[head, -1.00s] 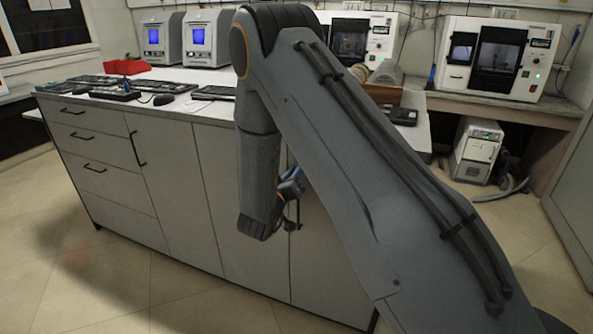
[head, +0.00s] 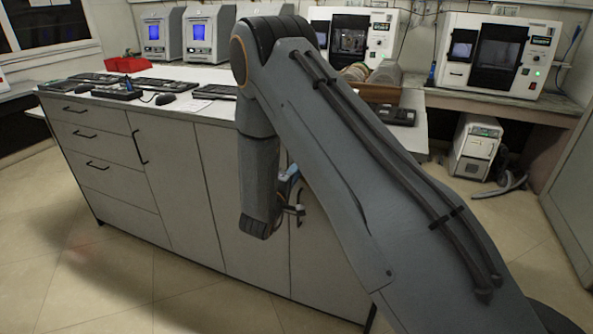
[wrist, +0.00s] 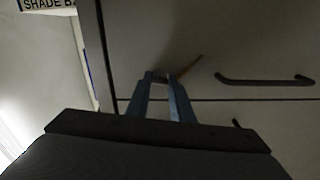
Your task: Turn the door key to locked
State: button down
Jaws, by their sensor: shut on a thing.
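My gripper (wrist: 159,82) is in front of the grey cabinet door (wrist: 225,45) in the wrist view. Its two blue-grey fingers are drawn together at the tips on a small dark piece at the door face, which I take to be the door key; its shape is mostly hidden. A thin brown sliver (wrist: 189,67) shows just beyond the fingertips; I cannot tell what it is. The key's turn angle is not readable. In the head view my gripper (head: 290,182) is mostly hidden behind my arm, close to the cabinet front.
A dark bar handle (wrist: 265,80) stands out from the door beside the fingers. A panel seam runs below it. Open tiled floor (head: 130,280) lies in front of the cabinet.

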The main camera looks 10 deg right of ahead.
jog(key=shift+n, duration=0.8)
